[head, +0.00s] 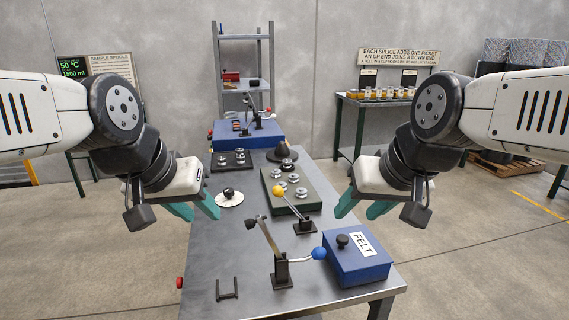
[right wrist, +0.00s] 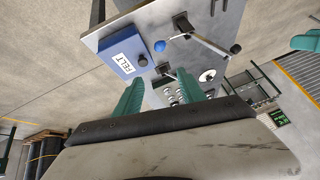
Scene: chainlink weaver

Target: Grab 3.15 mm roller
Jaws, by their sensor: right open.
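Several silver rollers (head: 294,178) sit on a dark green tray (head: 312,205) in the middle of the table. More silver rollers (head: 240,154) sit on a black tray (head: 248,165) behind it to the left. I cannot read any size marking, so I cannot tell which roller is 3.15 mm. My left gripper (head: 196,212) hangs open and empty left of the table's middle. My right gripper (head: 361,210) is open and empty to the right of the green tray. Its teal fingers show in the right wrist view (right wrist: 168,97), spread apart, with the table beyond them.
On the steel table (head: 225,255) stand a blue FELT box (head: 358,262), a blue-knobbed lever (head: 318,253), a yellow-knobbed lever (head: 279,190), a white dial (head: 229,199) and a small black bracket (head: 227,290). A blue box (head: 262,135) and a rack (head: 244,70) stand at the back. The front-left table is mostly clear.

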